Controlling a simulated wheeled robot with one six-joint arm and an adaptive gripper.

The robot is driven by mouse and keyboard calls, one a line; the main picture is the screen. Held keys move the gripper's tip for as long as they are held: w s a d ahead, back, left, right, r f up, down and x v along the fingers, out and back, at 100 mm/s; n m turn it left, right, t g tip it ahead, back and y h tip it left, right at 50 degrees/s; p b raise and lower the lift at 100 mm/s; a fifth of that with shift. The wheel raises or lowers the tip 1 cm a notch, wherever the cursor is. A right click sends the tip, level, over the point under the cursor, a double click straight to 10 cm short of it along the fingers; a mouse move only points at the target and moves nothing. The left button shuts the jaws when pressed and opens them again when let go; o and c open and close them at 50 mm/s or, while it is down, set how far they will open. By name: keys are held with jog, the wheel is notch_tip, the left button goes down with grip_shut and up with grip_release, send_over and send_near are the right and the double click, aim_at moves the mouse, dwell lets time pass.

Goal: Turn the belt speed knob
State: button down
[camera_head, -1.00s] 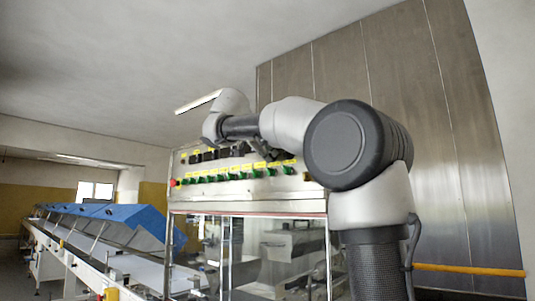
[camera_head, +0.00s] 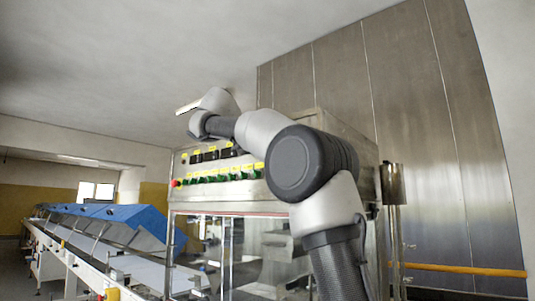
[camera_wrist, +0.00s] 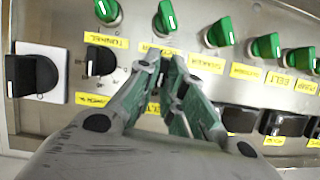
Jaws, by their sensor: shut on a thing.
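In the wrist view my gripper (camera_wrist: 164,70) is at the control panel, its two green-padded fingers closed around a small knob. The fingers hide almost all of this knob, so its pointer direction cannot be seen. A yellow label (camera_wrist: 153,108), partly covered by a finger, seems to read "BELT". In the head view the control panel (camera_head: 236,170) is on the upper front of the machine. My arm reaches over it from the right, and my gripper cannot be made out there.
In the wrist view a black knob (camera_wrist: 101,62) is just left of my fingers, and a larger black switch (camera_wrist: 32,75) is farther left. Several green switches, such as one green switch (camera_wrist: 166,18), line the top. Black rockers (camera_wrist: 284,124) are at lower right.

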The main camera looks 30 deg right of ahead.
jog(key=shift+w+a+f+n+g+h, duration=0.15)
jog(key=shift+n+g+h, duration=0.15)
jog(key=shift+n+g, duration=0.45)
jog(key=shift+w+d+r+n+g+h, duration=0.1)
jog(key=shift+n+g+h, duration=0.25)
jog(key=shift+n, duration=0.85)
jog(key=shift+w+a+f+n+g+h, duration=0.15)
jog(key=shift+n+g+h, duration=0.1)
jog(key=shift+n+g, duration=0.55)
jog(key=shift+r+n, duration=0.1)
jog(key=shift+n, duration=0.15)
jog(key=c, duration=1.5)
grip_release()
jog(key=v, duration=0.7)
jog(key=shift+a, duration=0.25)
